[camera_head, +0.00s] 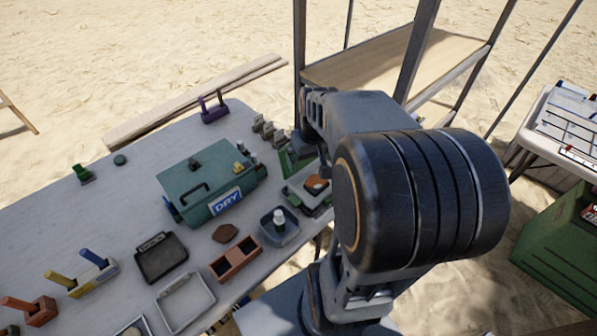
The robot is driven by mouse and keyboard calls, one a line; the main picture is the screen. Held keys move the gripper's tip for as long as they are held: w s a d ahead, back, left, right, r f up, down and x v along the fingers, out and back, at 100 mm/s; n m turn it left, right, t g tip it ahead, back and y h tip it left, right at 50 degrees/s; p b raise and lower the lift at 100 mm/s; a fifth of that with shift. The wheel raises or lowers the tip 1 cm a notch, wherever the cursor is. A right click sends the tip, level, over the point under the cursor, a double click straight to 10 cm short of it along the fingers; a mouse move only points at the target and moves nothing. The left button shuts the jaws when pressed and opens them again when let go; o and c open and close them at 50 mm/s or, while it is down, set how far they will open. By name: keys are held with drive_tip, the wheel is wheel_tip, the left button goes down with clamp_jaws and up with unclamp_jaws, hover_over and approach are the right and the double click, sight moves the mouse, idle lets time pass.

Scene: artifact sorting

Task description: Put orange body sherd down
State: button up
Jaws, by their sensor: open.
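An orange sherd (316,183) lies on a small pale and dark green tray-like stand (296,196) at the right end of the table, partly hidden by my arm. A browner flat sherd (225,233) lies on the bare tabletop left of it. My gripper (309,138) is at the far end of my arm, above and behind the orange sherd. It is open and apart from the sherd; its fingertips are hard to make out against the arm.
A teal box marked DRY (188,184) stands mid-table. Near it are a grey bin with a bottle (291,237), an orange two-part tray (222,270), a black case (146,263) and a white tray (209,291). A shelf rack (396,56) rises behind my arm.

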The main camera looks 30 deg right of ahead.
drive_tip(key=s+a, duration=0.1)
drive_tip(key=a, duration=0.3)
drive_tip(key=s+a+n+t, duration=0.1)
drive_tip(key=s+a, duration=0.1)
drive_tip(key=a, duration=0.3)
drive_tip(key=s+a+r+n, duration=0.1)
drive_tip(key=s+a, duration=0.1)
drive_tip(key=a, duration=0.2)
drive_tip(key=shift+a, duration=0.35)
drive_tip(key=shift+r, duration=0.1)
